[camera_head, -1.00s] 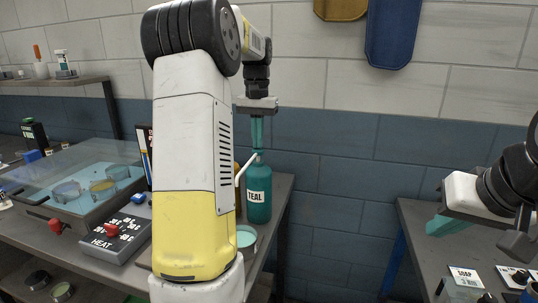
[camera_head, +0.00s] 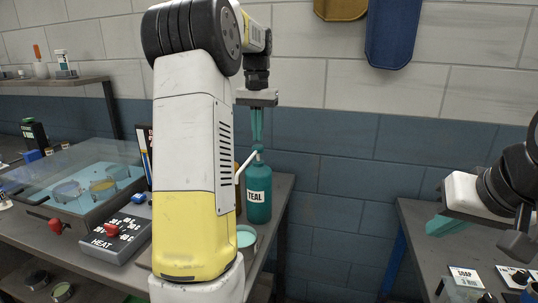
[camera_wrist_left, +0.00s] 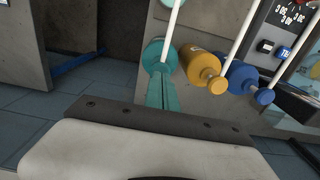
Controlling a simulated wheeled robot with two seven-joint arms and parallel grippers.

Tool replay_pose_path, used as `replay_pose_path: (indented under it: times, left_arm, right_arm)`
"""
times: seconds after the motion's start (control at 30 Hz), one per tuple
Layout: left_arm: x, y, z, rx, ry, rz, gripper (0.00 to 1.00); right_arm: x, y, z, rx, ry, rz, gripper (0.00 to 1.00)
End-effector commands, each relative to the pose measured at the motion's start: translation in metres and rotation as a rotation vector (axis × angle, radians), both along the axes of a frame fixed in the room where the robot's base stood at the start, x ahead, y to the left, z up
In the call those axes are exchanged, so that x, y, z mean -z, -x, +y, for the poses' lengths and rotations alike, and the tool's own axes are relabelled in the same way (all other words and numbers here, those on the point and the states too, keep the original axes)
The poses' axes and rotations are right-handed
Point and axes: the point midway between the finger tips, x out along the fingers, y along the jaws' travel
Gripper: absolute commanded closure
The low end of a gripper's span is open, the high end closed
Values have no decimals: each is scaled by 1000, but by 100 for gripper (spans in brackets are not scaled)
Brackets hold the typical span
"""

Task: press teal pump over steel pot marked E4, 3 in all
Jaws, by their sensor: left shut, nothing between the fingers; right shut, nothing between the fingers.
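The teal pump bottle (camera_head: 258,190), labelled TEAL, stands upright on the table's right end. Its white spout angles down-left over a small steel pot (camera_head: 246,238) with teal liquid in it. My arm partly hides the pot, and no E4 mark is readable. My left gripper (camera_head: 257,140) is shut and empty, fingers pointing down just above the pump head (camera_head: 258,149); I cannot tell if they touch. The left wrist view shows the shut fingers (camera_wrist_left: 161,103) close to the teal pump (camera_wrist_left: 153,55). My right gripper (camera_head: 440,227) is shut and empty at the far right.
In the left wrist view, a yellow pump (camera_wrist_left: 200,68) and a blue pump (camera_wrist_left: 243,77) stand beside the teal one. A HEAT control box (camera_head: 118,238) and a glass-lidded bath (camera_head: 75,185) are left of my arm. A second table (camera_head: 415,225) stands right, across a gap.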

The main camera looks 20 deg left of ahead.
Motion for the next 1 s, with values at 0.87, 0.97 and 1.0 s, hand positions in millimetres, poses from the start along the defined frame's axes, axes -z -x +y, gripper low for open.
replay_pose_path:
  times: [0.87, 0.97, 1.0]
  left_arm:
    - [30, 0, 0, 0, 0, 3, 100]
    - [32, 0, 0, 0, 0, 2, 100]
    - [32, 0, 0, 0, 0, 2, 100]
  right_arm:
    - [0, 0, 0, 0, 0, 0, 100]
    - [0, 0, 0, 0, 0, 0, 100]
    - [0, 0, 0, 0, 0, 0, 100]
